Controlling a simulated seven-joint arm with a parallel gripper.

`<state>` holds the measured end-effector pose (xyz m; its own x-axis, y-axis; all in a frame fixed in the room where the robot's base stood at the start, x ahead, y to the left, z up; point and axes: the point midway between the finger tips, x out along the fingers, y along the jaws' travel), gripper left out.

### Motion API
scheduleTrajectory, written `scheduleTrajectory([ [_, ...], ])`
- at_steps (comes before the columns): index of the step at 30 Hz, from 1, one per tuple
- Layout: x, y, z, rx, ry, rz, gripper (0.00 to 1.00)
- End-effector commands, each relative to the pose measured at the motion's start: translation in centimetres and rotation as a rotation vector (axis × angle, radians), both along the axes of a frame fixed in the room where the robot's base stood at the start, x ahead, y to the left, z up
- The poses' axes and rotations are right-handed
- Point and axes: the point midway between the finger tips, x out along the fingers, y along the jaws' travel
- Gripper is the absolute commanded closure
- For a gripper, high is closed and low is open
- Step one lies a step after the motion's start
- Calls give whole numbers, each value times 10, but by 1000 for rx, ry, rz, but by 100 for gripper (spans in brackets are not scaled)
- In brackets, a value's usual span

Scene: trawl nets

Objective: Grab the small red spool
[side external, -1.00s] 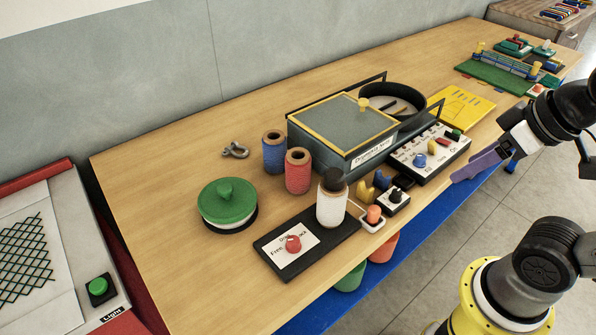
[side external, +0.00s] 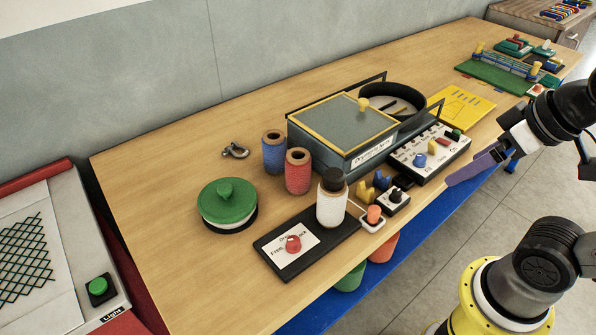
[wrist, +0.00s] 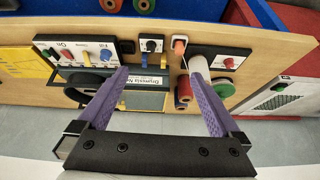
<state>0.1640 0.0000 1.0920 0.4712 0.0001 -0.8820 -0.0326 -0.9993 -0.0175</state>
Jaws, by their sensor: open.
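The small red spool (side external: 298,172) stands upright on the wooden table, between a blue spool (side external: 274,151) and a white spool with a black top (side external: 332,203). In the wrist view the red spool (wrist: 184,89) shows beside the right finger, partly covered. My gripper (wrist: 159,73) has two purple fingers spread apart with nothing held between them. In the side view my gripper (side external: 477,167) is at the right, beyond the table's front edge and well away from the red spool.
A lidded grey box with yellow trim (side external: 345,128) stands right of the spools. A control panel (side external: 430,155) and small knobs lie along the front edge. A green round lidded container (side external: 227,203) stands left. Bare table lies at the far left.

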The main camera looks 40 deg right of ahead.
Motion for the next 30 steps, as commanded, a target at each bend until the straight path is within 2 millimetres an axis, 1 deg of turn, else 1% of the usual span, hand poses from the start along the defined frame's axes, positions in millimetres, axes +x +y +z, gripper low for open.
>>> scheduleTrajectory([
  [2,-2,0,-1,37,10,-71,0],
  [4,-2,0,4,93,12,-177,0],
  [8,12,0,33,234,-4,-435,0],
  [11,33,2,57,342,17,-641,0],
  [14,62,6,77,437,51,-845,0],
  [16,87,11,89,496,80,-988,0],
  [18,114,17,96,543,113,-1128,0],
  [20,137,22,100,573,138,-1237,0],
  [21,153,27,100,590,154,-1304,0],
  [23,176,33,98,602,179,-1397,0],
  [24,191,39,95,610,194,-1453,0],
  [26,214,47,88,610,215,-1531,0],
  [27,228,53,81,607,229,-1576,0],
  [29,249,62,69,595,249,-1632,0],
  [30,262,69,59,582,262,-1659,0],
])
